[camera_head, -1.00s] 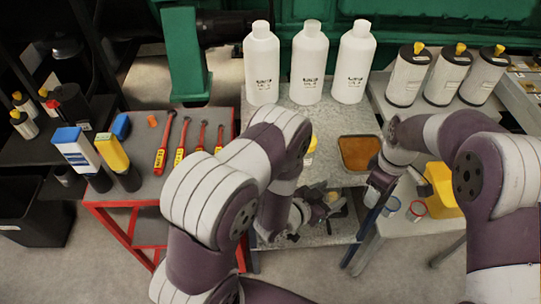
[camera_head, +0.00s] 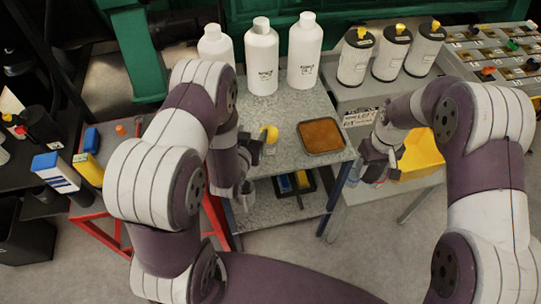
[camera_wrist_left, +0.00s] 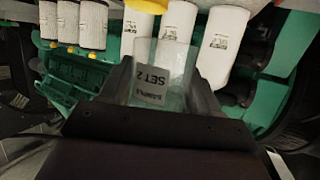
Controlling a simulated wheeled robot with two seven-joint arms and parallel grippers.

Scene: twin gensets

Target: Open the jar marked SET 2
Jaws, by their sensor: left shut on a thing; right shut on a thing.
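In the left wrist view, my left gripper (camera_wrist_left: 155,100) is shut around a clear jar (camera_wrist_left: 160,70). Its label reads SET 2 and appears upside down in this view. I cannot make out a lid on the jar. In the head view, my left gripper (camera_head: 243,190) is low in front of the table's left part, and the jar there is small and partly hidden. My right gripper (camera_head: 377,165) is beside the yellow bin (camera_head: 422,150), well apart from the jar. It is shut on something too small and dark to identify.
A yellow-topped container (camera_head: 268,136) and an orange-brown tray (camera_head: 321,136) sit on the grey table (camera_head: 290,105). White bottles (camera_head: 305,50) stand behind. A dark holder with blue and yellow items (camera_head: 293,183) is on the lower shelf. White canisters (camera_head: 391,52) stand at back right.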

